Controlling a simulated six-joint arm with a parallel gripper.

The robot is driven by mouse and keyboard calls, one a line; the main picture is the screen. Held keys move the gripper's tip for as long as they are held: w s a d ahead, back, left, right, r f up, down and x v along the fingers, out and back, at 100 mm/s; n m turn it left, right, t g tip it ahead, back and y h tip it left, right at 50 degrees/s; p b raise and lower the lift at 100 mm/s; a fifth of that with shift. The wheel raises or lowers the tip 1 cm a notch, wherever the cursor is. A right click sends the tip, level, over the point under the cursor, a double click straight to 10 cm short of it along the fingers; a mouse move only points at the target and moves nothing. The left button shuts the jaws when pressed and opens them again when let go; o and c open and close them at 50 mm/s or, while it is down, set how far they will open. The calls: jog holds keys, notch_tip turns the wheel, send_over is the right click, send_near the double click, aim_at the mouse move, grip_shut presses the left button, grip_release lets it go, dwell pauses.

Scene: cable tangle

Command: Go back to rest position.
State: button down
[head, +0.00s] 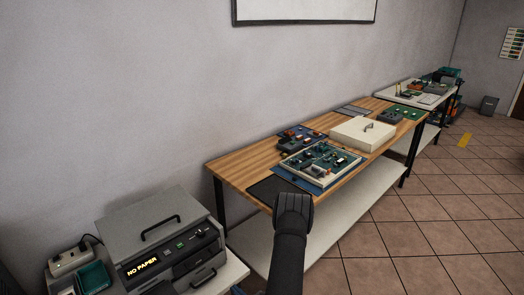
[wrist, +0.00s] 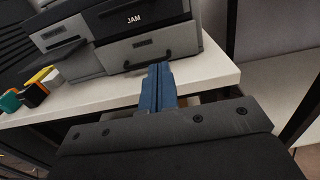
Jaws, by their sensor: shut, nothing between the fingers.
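My gripper shows in the wrist view (wrist: 159,74) with its two blue fingers pressed together and nothing between them. It is in front of the edge of a white table (wrist: 215,68), below a grey machine (wrist: 150,48) with a display reading "JAM". In the head view my dark arm reaches up from the bottom, and its end is in front of the wooden workbench's near edge. The fingertips cannot be made out there.
The wooden workbench (head: 235,170) holds a circuit board tray (head: 320,160), a cream box with a handle (head: 362,133) and a black mat (head: 270,188). A grey machine reading "NO PAPER" (head: 160,235) stands at the lower left.

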aim_at(210, 262)
jog(key=shift+w+a, duration=0.1)
jog(key=x, duration=1.3)
jog(key=shift+w+a, duration=0.15)
jog(key=shift+w, duration=0.05)
jog(key=c, duration=2.1)
grip_release()
